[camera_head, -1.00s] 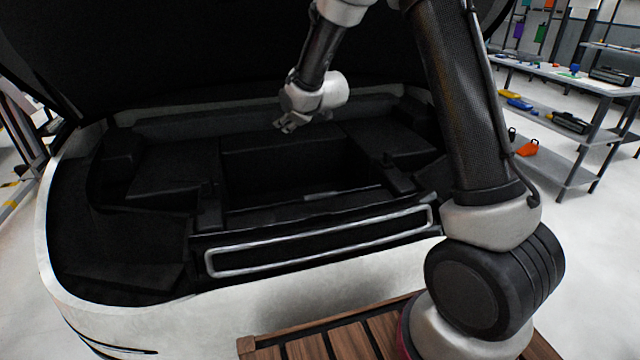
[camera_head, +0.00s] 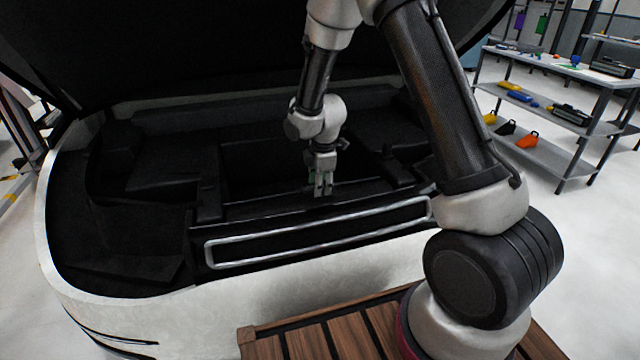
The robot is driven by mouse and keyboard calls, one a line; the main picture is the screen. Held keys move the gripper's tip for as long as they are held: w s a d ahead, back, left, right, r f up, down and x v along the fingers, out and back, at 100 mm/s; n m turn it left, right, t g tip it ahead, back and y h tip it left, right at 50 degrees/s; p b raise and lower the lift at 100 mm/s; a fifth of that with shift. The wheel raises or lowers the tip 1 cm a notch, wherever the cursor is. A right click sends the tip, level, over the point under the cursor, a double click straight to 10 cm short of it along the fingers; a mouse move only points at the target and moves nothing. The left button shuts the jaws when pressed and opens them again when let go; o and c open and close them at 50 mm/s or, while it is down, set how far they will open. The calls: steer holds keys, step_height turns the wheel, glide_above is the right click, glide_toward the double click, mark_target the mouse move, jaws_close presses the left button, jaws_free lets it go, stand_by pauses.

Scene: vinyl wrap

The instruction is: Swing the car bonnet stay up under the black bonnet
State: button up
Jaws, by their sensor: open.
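The black bonnet (camera_head: 180,50) is raised over the open front bay of a white car and fills the upper left. A silver loop-shaped rod, which looks like the stay (camera_head: 300,224), lies low along the front edge of the bay. Its hinge end is not clear to me. My gripper (camera_head: 323,192) points down, open and empty, just above and behind the middle of the rod's rear bar. I see no contact between them.
The dark bay (camera_head: 150,170) has raised blocks and a deep well around my gripper. The white car front (camera_head: 150,310) curves below the rod. A wooden slatted platform (camera_head: 300,345) is at the bottom. Shelving (camera_head: 550,140) with coloured items stands at right, with clear floor before it.

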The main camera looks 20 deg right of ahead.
steer(key=shift+f, duration=0.2)
jaws_close()
steer(key=shift+w+r, duration=0.15)
